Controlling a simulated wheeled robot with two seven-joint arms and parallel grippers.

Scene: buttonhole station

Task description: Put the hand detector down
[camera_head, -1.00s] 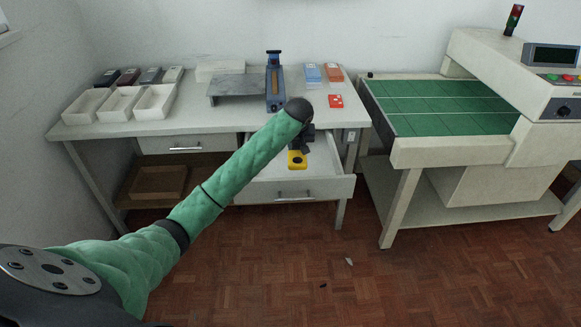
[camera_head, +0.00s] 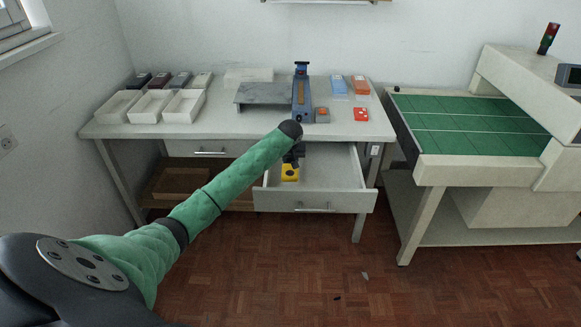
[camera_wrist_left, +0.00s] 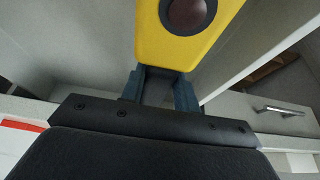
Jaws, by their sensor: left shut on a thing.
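The hand detector (camera_head: 290,174) is a small yellow block with a dark round spot. In the head view it shows within the outline of the open drawer (camera_head: 335,178), toward its left side. My left gripper (camera_head: 293,160) points down and is shut on it, partly hidden by my green forearm. In the left wrist view the detector (camera_wrist_left: 205,45) sticks out beyond the two fingers of my gripper (camera_wrist_left: 160,88), with pale drawer walls around it. I cannot tell whether the detector touches the drawer floor. My right gripper is out of view.
The desk (camera_head: 230,120) carries white trays (camera_head: 146,108), a blue stand (camera_head: 302,95), a grey box with an orange button (camera_head: 322,115) and coloured packs (camera_head: 360,86). A green-topped machine table (camera_head: 470,130) stands at the right. The drawer's right part looks empty.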

